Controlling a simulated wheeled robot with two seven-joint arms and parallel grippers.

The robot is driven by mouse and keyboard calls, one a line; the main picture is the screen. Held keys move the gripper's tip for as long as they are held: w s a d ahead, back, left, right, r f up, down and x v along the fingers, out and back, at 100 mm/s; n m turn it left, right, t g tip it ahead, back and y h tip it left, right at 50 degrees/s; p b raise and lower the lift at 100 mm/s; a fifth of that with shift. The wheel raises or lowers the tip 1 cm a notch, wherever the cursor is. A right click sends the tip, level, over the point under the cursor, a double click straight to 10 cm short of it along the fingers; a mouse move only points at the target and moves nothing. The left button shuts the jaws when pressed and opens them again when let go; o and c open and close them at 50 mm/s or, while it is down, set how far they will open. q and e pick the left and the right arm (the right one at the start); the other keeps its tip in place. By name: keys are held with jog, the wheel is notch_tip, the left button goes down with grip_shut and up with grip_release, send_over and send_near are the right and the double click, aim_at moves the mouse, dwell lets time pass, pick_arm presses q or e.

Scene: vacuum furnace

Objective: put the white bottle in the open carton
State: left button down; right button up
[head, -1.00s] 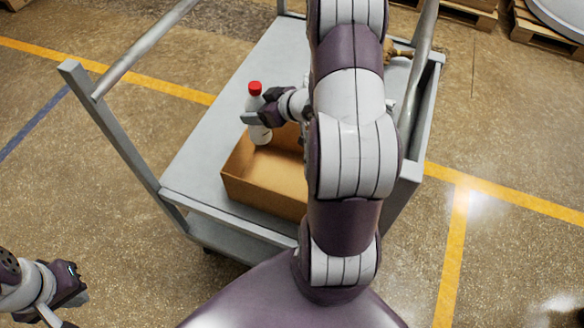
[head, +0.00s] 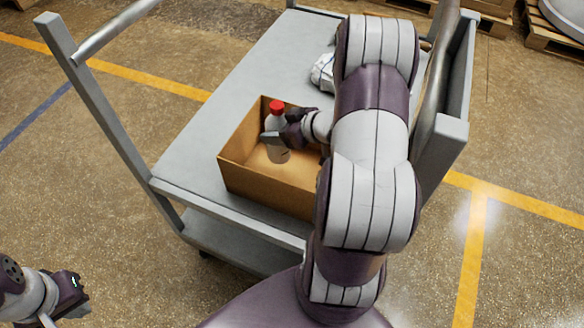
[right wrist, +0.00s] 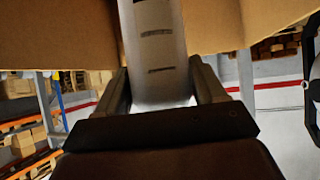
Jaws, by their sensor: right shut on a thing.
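The white bottle (head: 277,121) with a red cap stands upright inside the open carton (head: 258,181) in the head view, near its far wall. I cannot tell whether its base touches the carton floor. My right gripper (head: 275,138) is shut around the bottle's body. In the right wrist view the bottle (right wrist: 158,50) sits between the two fingers (right wrist: 162,88), with brown carton walls (right wrist: 62,35) around it. My right arm hides the carton's right side. My left gripper (head: 80,292) is low at the left, away from the cart; its jaw opening is unclear.
The carton rests on a grey cart (head: 190,150) with raised handle rails (head: 85,95) on its left and right. A white and blue cloth-like item (head: 322,72) lies behind the carton, partly hidden by my arm. The cart top left of the carton is clear.

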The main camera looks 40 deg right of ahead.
aim_at(279, 155)
notch_tip(279, 155, down, 7)
jog(key=shift+f+b, duration=0.1)
jog(key=shift+b, duration=0.85)
jog(key=shift+w+d, duration=0.1)
jog(key=shift+w, duration=0.05)
jog(key=shift+f, duration=0.15)
